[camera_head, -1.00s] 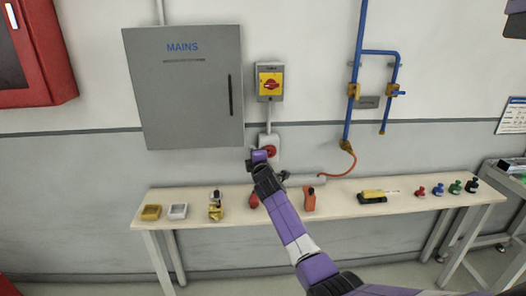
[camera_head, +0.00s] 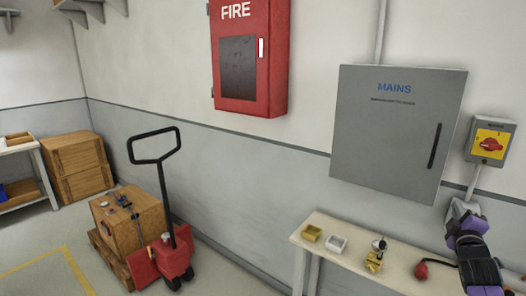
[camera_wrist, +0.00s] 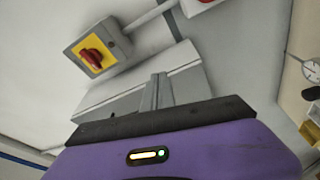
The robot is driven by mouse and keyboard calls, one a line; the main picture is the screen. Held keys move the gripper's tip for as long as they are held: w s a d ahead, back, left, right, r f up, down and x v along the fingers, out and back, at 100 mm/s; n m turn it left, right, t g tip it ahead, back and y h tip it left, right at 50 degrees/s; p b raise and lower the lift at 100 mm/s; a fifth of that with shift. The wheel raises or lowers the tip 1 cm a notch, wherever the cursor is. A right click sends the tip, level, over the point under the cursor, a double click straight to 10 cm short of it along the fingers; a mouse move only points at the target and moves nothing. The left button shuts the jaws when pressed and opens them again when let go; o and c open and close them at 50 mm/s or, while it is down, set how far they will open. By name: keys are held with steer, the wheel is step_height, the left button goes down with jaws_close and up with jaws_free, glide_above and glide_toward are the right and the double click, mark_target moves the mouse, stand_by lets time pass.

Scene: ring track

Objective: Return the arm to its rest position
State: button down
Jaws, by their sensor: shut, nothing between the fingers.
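My gripper (camera_head: 465,224) is at the right edge of the head view, at the end of my purple and dark arm. It is raised in front of the wall, just below the yellow switch box with a red knob (camera_head: 489,146), and covers part of a pale box behind it. In the wrist view the fingers (camera_wrist: 158,88) are together with nothing between them, beyond the purple palm. The switch box also shows at upper left there (camera_wrist: 95,52). Most of my arm is outside the head view.
A narrow bench (camera_head: 318,222) under the grey MAINS cabinet (camera_head: 395,140) holds a yellow tray (camera_head: 311,233), a white tray (camera_head: 337,245) and a brass part (camera_head: 375,258). A red fire cabinet (camera_head: 245,60) hangs left. A red pallet truck (camera_head: 165,258) with wooden crates stands on the floor.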

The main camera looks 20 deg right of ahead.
steer(key=s+a+f+m+t+y+b, duration=0.1)
steer(key=s+a+f+m, duration=0.25)
steer(key=a, duration=0.85)
steer(key=s+a+f+m+t+y, duration=0.2)
steer(key=s+a+f, duration=0.2)
steer(key=a, duration=0.7)
steer(key=s+a+f+m+t+y+b, duration=0.1)
steer(key=s+a+f+m, duration=0.25)
steer(key=a, duration=0.85)
steer(key=s+a+f+n+g+y+b, duration=0.1)
steer(key=s+a+y, duration=0.3)
steer(key=s+a, duration=0.6)
steer(key=s+a+f+n+g+y+b, duration=0.1)
steer(key=s+a+y, duration=0.4)
steer(key=s+a, duration=0.5)
steer(key=s+f+b, duration=0.1)
steer(key=s+f, duration=0.1)
steer(key=s, duration=0.6)
steer(key=shift+s+a+n+g+y, duration=0.15)
steer(key=shift+a+n+g+y, duration=0.15)
steer(key=shift+n+g, duration=0.1)
